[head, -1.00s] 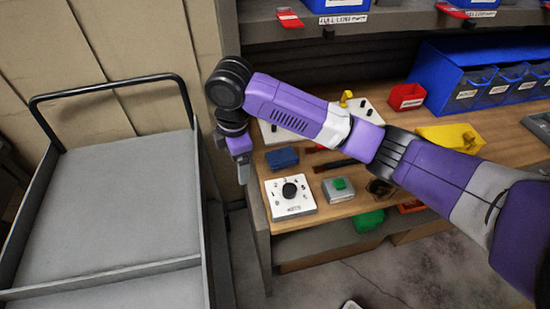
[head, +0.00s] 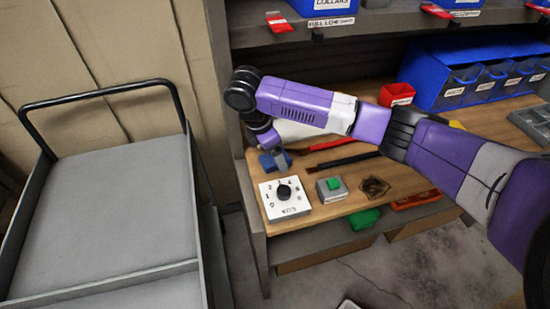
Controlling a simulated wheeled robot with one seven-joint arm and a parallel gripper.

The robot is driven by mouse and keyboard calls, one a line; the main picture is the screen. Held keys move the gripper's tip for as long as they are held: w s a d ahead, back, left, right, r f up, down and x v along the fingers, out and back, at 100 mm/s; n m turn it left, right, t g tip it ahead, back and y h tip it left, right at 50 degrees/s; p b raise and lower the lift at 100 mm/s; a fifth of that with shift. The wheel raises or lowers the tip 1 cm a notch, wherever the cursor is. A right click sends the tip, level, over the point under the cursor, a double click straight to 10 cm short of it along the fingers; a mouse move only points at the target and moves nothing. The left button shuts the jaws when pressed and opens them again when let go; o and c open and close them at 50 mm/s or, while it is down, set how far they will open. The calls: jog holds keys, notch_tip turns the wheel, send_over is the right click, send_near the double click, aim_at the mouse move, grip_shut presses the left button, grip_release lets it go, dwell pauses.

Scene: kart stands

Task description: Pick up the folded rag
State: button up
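A small dark blue piece (head: 266,163), which looks like the folded rag, lies at the left end of the wooden bench top, behind the white dial box. My gripper (head: 279,158) points down right at it and hides part of it. The fingers are small and partly covered by my wrist. I cannot tell whether they touch the rag or how far apart they are.
The white dial box (head: 285,199) and a grey box with a green button (head: 331,189) stand just in front. Red-and-black tools (head: 340,160) and a dark brown patch (head: 374,188) lie to the right. A grey cart (head: 100,215) stands left. Blue bins (head: 470,80) are behind.

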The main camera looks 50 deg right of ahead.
jog(key=shift+d+f, duration=0.1)
jog(key=shift+f, duration=0.25)
jog(key=shift+c, duration=0.5)
jog(key=c, duration=1.3)
jog(key=shift+c, duration=0.2)
notch_tip(320, 180, up, 20)
